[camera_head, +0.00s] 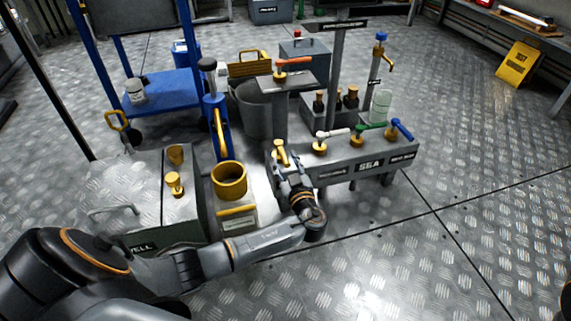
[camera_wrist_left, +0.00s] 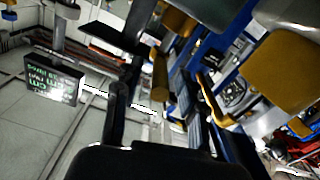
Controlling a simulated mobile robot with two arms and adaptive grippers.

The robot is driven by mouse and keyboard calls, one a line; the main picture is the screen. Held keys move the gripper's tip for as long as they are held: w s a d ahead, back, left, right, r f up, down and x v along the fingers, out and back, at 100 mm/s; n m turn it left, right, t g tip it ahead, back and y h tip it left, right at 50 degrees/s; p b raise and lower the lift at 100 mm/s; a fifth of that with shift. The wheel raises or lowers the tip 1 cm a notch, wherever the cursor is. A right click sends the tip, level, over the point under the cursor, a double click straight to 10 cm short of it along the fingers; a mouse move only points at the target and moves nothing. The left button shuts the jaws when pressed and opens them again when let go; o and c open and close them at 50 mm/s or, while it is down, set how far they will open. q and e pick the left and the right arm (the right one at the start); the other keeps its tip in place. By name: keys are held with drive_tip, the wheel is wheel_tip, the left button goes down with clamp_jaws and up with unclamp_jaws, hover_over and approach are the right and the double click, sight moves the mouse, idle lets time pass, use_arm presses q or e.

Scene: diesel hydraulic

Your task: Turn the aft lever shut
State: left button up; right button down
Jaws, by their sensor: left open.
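A grey valve bench (camera_head: 345,172) carries a row of levers on brass bodies. They are a yellow lever (camera_head: 281,152) at the left end, a white one (camera_head: 333,133), a green one (camera_head: 371,127) and a blue one (camera_head: 401,129). I cannot read which plate says aft. My left gripper (camera_head: 286,172) is open at the bench's left end, just in front of the yellow lever; I cannot tell whether they touch. In the left wrist view, a yellow bar (camera_wrist_left: 160,77) shows between its dark fingers (camera_wrist_left: 158,105). My right gripper is out of view.
A grey box with a yellow cup (camera_head: 229,180) stands left of the bench. A post with a red-orange lever (camera_head: 293,61) rises behind it. A blue cart (camera_head: 165,88) stands back left. The floor (camera_head: 450,230) at front right is clear.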

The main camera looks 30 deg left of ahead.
use_arm(q)
drive_tip(key=shift+w+a, duration=0.15)
drive_tip(key=shift+a, duration=0.05)
clamp_jaws()
idle(0.3)
